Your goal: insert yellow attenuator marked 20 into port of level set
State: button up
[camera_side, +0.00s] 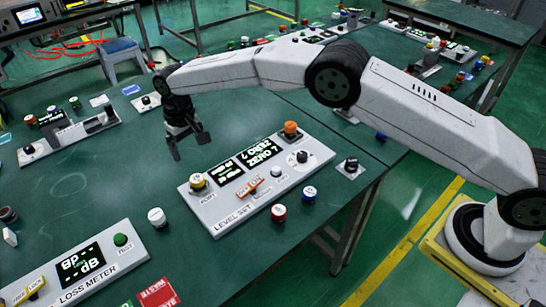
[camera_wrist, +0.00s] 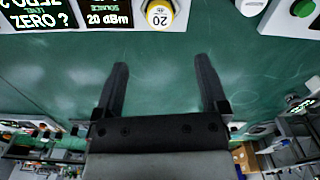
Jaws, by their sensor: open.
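The yellow attenuator marked 20 (camera_wrist: 159,15) shows at the top of the wrist view, its number facing the camera. In the side view a yellow and white cap, which looks like it (camera_side: 198,182), stands at the left end of the white level set panel (camera_side: 217,207), by the port label. The port itself is hidden under it; how deep it sits I cannot tell. My gripper (camera_side: 189,147) is open and empty above the green table, behind the panel's left end. In the wrist view its fingers (camera_wrist: 161,62) point toward the attenuator, with a gap between.
The loss meter (camera_side: 82,265) is at front left.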

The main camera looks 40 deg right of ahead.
jog(key=s+d+r+m+t, duration=0.1)
jog(key=s+d+r, duration=0.2)
jog(key=s+d, duration=0.35)
jog(key=s+d+r, duration=0.3)
jog(key=d, duration=0.6)
jog(key=s+d, duration=0.4)
jog(key=s, duration=0.6)
jog(key=s+d+f+t, duration=0.1)
jog(key=s+d, duration=0.4)
jog(key=s, duration=0.5)
jog(key=shift+s+d+m+t, duration=0.25)
jog(key=shift+s+m+t, duration=0.05)
jog(key=shift+s+m, duration=0.1)
jog(key=shift+f, duration=0.1)
